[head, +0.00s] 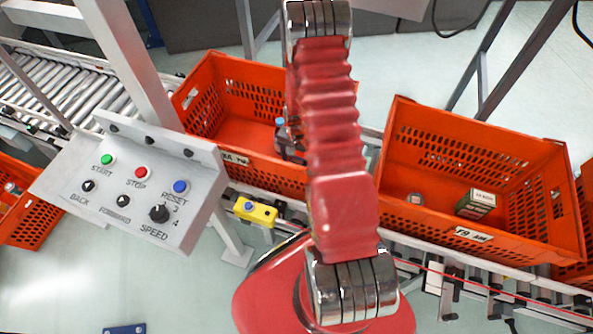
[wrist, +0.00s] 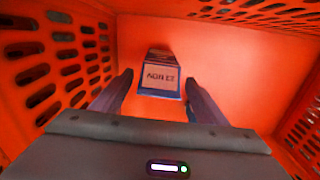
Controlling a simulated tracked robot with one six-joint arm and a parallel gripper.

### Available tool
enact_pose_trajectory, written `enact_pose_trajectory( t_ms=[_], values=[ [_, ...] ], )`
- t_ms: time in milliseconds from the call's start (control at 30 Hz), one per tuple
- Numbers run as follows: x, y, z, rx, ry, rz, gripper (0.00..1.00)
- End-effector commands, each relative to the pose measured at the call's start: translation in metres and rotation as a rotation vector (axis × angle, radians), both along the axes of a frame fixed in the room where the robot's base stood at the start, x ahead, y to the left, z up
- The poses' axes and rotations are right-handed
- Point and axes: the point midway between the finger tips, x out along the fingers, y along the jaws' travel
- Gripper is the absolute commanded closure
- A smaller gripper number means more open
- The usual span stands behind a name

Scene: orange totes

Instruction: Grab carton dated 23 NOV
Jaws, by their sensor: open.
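In the wrist view, a small blue and white carton (wrist: 160,90) lies on the floor of an orange tote. Its label is upside down in the picture and seems to read 23 NOV. My gripper (wrist: 158,76) is open, with one finger to each side of the carton and a visible gap at both sides. I cannot tell how far the fingertips are above the floor. In the head view my arm hides most of the gripper and I cannot make out this carton.
The left orange tote (head: 195,97) is partly behind my arm. The right orange tote (head: 400,145) holds a green carton (head: 476,204), its label too small to read surely, and a small grey item (head: 415,199). A control panel (head: 135,185) stands at left. Tote walls surround my gripper.

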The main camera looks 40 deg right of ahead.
Motion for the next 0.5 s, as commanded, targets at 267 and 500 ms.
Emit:
enact_pose_trajectory(
  t_ms=[267,500],
  values=[
    [0.0002,-0.0001,-0.0131,0.000,0.000,0.000,0.33],
    [0.0003,-0.0001,-0.0128,0.000,0.000,0.000,0.33]
  ],
)
